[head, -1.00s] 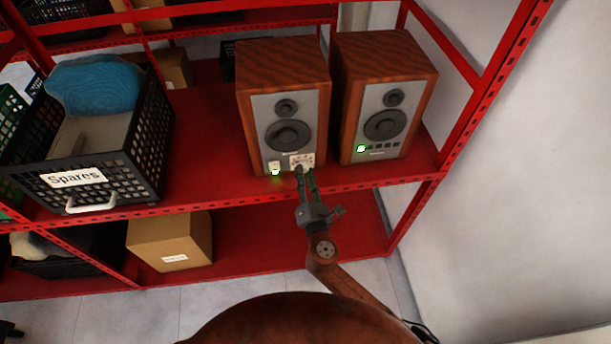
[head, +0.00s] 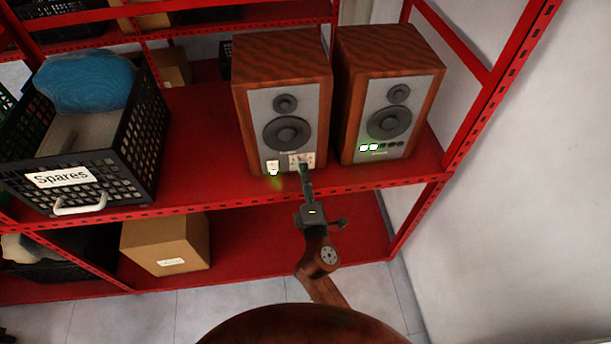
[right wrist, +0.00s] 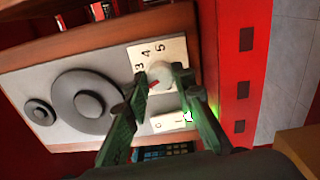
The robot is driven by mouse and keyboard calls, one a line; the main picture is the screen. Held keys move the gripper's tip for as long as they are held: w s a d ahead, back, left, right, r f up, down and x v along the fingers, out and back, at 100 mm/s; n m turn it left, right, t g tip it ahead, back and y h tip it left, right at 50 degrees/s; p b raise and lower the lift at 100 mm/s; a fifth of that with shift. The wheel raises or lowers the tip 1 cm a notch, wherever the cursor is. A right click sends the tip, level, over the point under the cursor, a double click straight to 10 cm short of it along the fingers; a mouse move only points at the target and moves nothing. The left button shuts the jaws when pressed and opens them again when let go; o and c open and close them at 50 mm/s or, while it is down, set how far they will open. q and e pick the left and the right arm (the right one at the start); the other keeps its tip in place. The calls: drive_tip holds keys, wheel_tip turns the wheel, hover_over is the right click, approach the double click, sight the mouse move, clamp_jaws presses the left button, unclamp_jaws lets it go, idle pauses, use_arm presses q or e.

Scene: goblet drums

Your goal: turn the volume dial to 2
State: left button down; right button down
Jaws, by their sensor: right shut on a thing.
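The volume dial is a small pale knob (right wrist: 161,74) with a red mark, on a white plate (right wrist: 146,54) where 3, 4 and 5 can be read. The other numbers are hidden by my fingers. The plate sits low on the front of the left wooden speaker (head: 283,105). My right gripper (head: 304,168) is shut on the dial, with one green finger on each side of it. On the right speaker (head: 390,95), two indicator squares (head: 368,147) in a row glow and the others are dark. My left gripper is not in view.
A white switch (head: 272,164) with a green light sits left of the dial plate. Both speakers stand on a red shelf (head: 205,125). A black crate labelled Spares (head: 120,160) stands to the left. A cardboard box (head: 165,243) is on the lower shelf.

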drive_tip(key=shift+m, duration=0.3)
drive_tip(key=c, duration=1.6)
unclamp_jaws()
drive_tip(key=v, duration=1.2)
